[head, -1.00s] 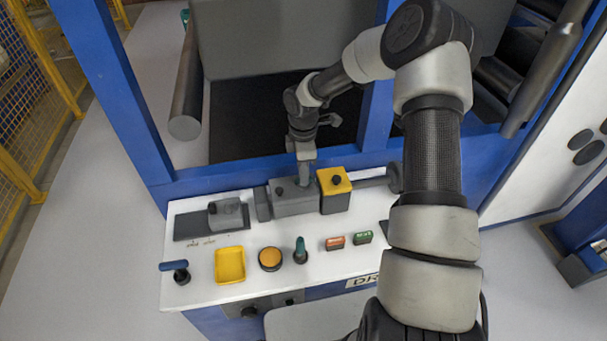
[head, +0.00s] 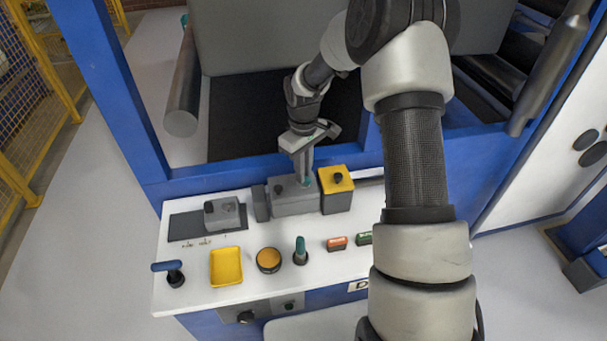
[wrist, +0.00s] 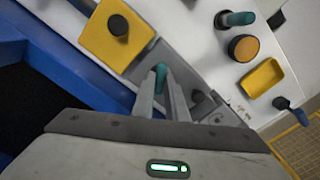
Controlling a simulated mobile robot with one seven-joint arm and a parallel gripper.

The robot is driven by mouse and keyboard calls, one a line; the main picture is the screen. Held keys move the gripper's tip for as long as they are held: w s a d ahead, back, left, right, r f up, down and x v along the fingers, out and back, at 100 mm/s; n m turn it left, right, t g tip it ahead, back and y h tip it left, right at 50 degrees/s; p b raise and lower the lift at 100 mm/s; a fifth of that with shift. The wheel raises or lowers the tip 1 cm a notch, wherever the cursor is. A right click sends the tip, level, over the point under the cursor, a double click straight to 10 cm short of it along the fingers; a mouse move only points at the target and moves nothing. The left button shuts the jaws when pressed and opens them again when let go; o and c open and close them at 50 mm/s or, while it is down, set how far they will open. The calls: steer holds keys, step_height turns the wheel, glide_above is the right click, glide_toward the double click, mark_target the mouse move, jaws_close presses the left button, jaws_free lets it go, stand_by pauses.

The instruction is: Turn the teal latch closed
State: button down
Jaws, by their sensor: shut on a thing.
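The teal latch (wrist: 160,77) shows as a small teal piece between my fingertips in the wrist view. It belongs to the grey block (head: 290,203) at the back of the white panel. My gripper (wrist: 163,88) points down at that block and is shut on the latch, one finger on each side. In the head view my gripper (head: 303,180) stands over the block, and the fingers hide most of the latch. How far the latch is turned cannot be told.
A yellow block with a black knob (head: 337,187) stands close right of the grey block. In front are a teal-handled lever (head: 300,250), an orange button (head: 268,260), a yellow tray (head: 226,266) and a blue handle (head: 172,272). A blue frame (head: 230,173) runs behind.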

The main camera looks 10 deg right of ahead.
steer(key=m+b, duration=0.2)
steer(key=m, duration=0.3)
steer(key=shift+m, duration=0.4)
stand_by(0.4)
steer(key=c, duration=1.8)
jaws_free()
steer(key=shift+o, duration=0.2)
step_height(320, 180, up, 18)
steer(key=shift+f+p, duration=0.25)
steer(key=shift+p, duration=0.1)
steer(key=shift+r, duration=0.1)
